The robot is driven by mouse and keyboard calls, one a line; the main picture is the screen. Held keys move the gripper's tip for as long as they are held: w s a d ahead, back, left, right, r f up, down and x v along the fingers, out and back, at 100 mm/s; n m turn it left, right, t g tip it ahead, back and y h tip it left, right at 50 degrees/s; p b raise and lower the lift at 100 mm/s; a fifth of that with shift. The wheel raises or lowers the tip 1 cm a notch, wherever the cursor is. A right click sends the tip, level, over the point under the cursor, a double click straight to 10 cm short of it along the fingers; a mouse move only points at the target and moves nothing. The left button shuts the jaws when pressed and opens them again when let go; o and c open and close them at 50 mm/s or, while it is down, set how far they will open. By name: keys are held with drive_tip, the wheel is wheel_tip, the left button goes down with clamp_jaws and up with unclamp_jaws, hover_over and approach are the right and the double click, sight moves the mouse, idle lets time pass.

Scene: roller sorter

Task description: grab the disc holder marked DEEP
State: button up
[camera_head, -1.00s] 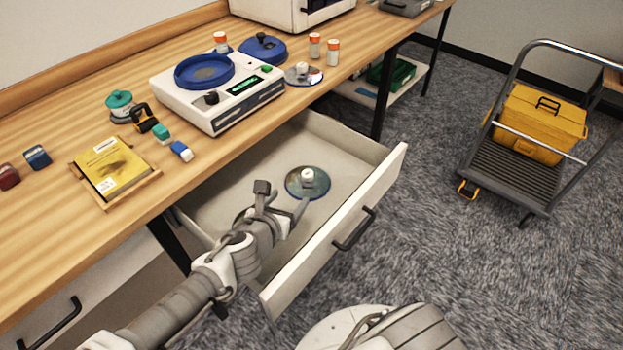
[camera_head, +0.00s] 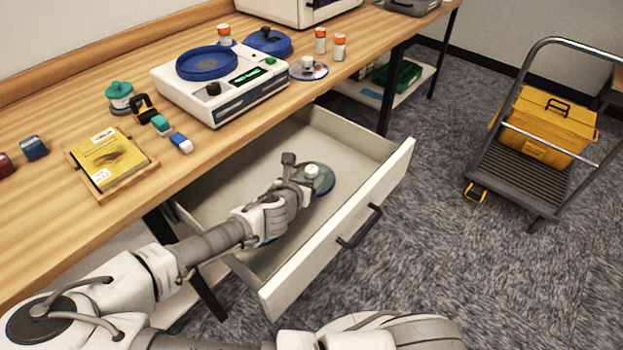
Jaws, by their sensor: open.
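A dark greenish disc holder (camera_head: 326,182) with a blue rim and a white knob lies in the open drawer (camera_head: 341,135). My gripper (camera_head: 302,175) is open and reaches over its left side, with the fingers close to the white knob. I cannot tell whether they touch it. Part of the disc is hidden behind my gripper. A similar disc holder (camera_head: 317,71) with a pale knob lies at the right edge of the workbench (camera_head: 225,150). No DEEP marking can be read on either one.
The drawer's front wall (camera_head: 350,225) and side walls stand around my gripper. On the bench are a white machine (camera_head: 235,105) with a blue round top, a yellow booklet (camera_head: 108,158) and several small jars. A cart (camera_head: 515,180) with a yellow toolbox (camera_head: 545,125) stands at right.

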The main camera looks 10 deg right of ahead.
sight(310, 174)
drive_tip(key=shift+b+x, duration=0.95)
drive_tip(key=shift+x, duration=1.75)
drive_tip(key=shift+r, duration=0.1)
clamp_jaws()
